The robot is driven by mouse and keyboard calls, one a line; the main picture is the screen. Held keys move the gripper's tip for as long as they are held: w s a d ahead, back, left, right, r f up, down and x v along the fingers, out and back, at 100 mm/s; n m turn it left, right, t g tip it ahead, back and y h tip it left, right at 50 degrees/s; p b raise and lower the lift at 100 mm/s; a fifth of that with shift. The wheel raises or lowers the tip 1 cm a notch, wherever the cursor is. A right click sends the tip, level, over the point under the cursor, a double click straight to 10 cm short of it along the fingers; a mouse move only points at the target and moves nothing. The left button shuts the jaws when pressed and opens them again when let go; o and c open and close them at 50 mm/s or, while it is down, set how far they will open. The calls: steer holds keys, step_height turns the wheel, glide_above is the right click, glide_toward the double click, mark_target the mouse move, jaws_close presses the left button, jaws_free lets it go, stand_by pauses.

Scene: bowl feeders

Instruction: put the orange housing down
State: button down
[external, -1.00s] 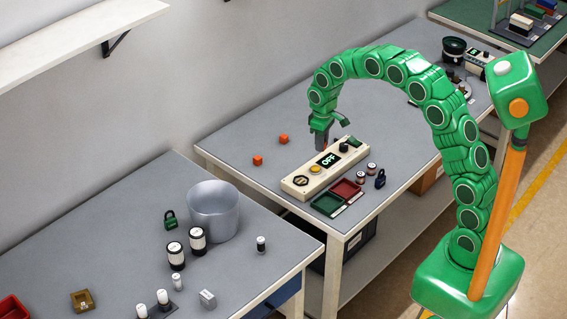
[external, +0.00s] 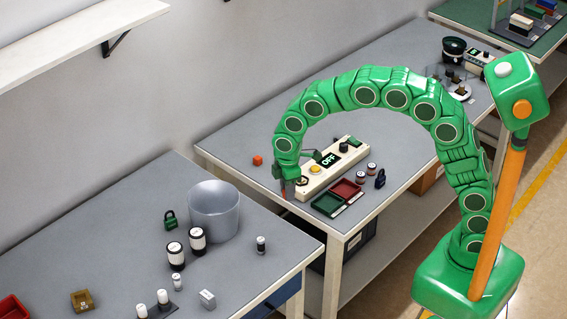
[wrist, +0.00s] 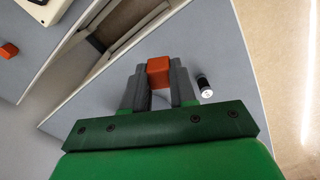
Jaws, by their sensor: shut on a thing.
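In the wrist view my gripper (wrist: 158,88) is shut on an orange housing (wrist: 158,72), a small block between the two grey fingertips. In the external view my gripper (external: 289,190) hangs near the left end of the control box, at the front-left part of the far table. The held housing is mostly hidden there by the fingers. Another orange housing (external: 257,160) lies on the far table, left of my gripper. An orange housing also shows on a table in the wrist view (wrist: 8,50).
A cream control box (external: 328,168) reading OFF stands right of my gripper, with green and red trays (external: 347,188) before it. The near table (external: 120,235) holds a grey bucket (external: 214,212), jars and a small black-and-white cylinder (external: 261,244). A gap separates the tables.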

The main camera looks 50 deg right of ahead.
steer(key=s+a+r+n, duration=0.1)
steer(key=s+a+n, duration=0.4)
steer(key=s+a, duration=0.55)
glide_above(241, 259)
steer(key=s, duration=0.1)
steer(key=f, duration=0.5)
steer(key=d+f, duration=0.1)
steer(key=f, duration=0.2)
steer(key=shift+f, duration=0.1)
steer(key=shift+w+a+f, duration=0.45)
steer(key=shift+w+f, duration=0.05)
steer(key=shift+f, duration=1.75)
steer(key=shift+f, duration=0.1)
steer(key=c, duration=0.9)
jaws_free()
